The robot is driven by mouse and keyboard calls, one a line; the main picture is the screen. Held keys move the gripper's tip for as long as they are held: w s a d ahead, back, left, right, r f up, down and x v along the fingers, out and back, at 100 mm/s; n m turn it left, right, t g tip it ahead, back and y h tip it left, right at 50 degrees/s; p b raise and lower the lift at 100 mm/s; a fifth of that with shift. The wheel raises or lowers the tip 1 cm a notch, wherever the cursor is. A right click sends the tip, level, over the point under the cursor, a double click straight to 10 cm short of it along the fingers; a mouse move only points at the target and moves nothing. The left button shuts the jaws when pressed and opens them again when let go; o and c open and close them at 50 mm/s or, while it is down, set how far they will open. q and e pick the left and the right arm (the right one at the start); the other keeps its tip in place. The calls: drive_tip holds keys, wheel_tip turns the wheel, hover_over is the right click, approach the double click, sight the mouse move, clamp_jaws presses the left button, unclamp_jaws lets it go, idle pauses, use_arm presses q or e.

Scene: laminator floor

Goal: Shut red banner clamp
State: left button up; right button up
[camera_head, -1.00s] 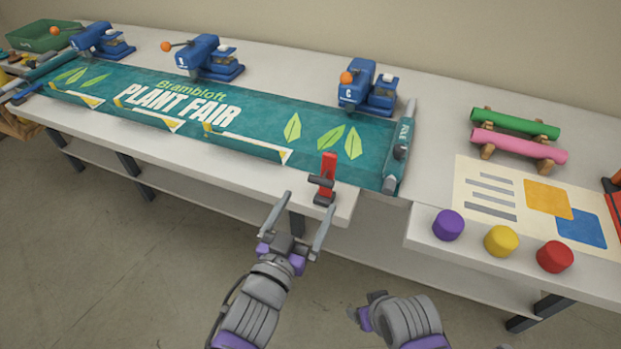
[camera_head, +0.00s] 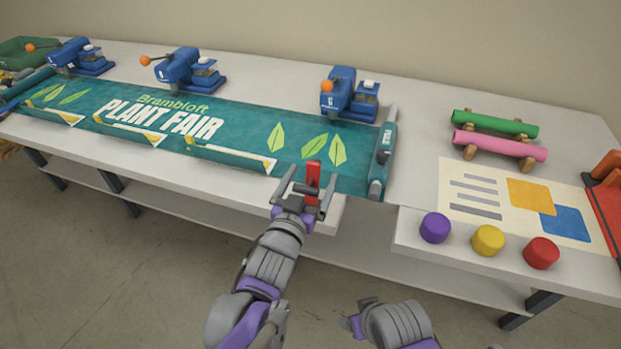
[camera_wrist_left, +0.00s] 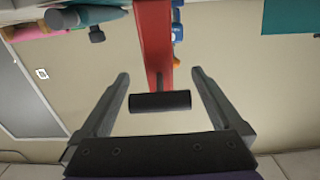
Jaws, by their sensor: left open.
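The red banner clamp (camera_head: 314,172) stands with its red lever upright at the front edge of the table, by the near right part of the teal banner (camera_head: 240,125). My left gripper (camera_head: 310,177) is open, its fingers on either side of the clamp. In the left wrist view the red lever (camera_wrist_left: 154,45) and its dark crossbar (camera_wrist_left: 160,102) lie between the open fingers (camera_wrist_left: 160,75), with gaps on both sides. The clamp's base is partly hidden by my gripper. My right gripper (camera_head: 362,316) is low in the head view, away from the table; its jaws are unclear.
Blue presses (camera_head: 350,97) with orange knobs line the banner's back edge. A teal roller bar (camera_head: 382,158) closes its right end. Purple (camera_head: 435,228), yellow (camera_head: 488,240) and red (camera_head: 541,253) round pieces sit at the right front. Green (camera_head: 495,124) and pink (camera_head: 499,146) rolls lie behind.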

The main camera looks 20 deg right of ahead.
use_arm(q)
clamp_jaws()
idle(0.4)
